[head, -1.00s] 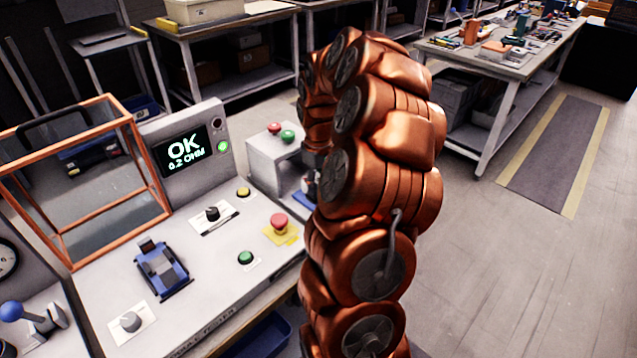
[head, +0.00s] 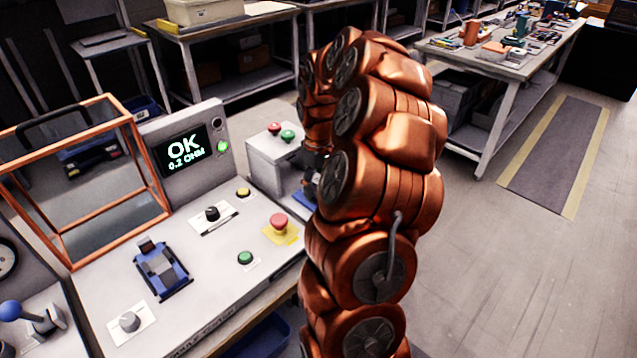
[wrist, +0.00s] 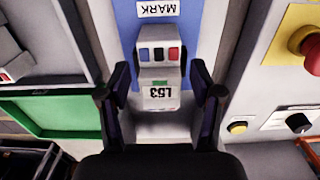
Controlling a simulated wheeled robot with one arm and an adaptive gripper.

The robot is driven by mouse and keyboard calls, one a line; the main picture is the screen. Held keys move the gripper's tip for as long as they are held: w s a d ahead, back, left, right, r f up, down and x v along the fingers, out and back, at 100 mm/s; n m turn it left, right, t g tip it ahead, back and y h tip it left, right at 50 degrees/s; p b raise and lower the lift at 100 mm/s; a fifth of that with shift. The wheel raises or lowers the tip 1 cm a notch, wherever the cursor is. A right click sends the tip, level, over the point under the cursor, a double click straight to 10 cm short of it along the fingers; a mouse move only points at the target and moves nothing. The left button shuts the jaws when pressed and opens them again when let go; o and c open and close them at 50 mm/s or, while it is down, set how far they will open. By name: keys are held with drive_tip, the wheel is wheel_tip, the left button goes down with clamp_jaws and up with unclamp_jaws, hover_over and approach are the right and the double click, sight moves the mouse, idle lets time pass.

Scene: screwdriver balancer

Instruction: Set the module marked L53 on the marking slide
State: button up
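My gripper (wrist: 160,88) is open, with one dark finger on each side of the module and a visible gap at each side. Whether the module rests fully on the slide is hard to tell. In the head view my arm hides most of the gripper and module; an edge of the blue slide (head: 305,201) shows.
The tester panel (head: 215,265) at left carries knobs, a red stop button (head: 279,222) and a screen (head: 183,150) reading OK 0.2 OHM. A blue fixture (head: 162,270) and an orange-framed clear guard (head: 90,185) stand on it. A green-edged tray (wrist: 50,115) lies left in the wrist view.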

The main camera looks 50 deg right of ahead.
wheel_tip(320, 180, up, 12)
idle(0.8)
idle(0.5)
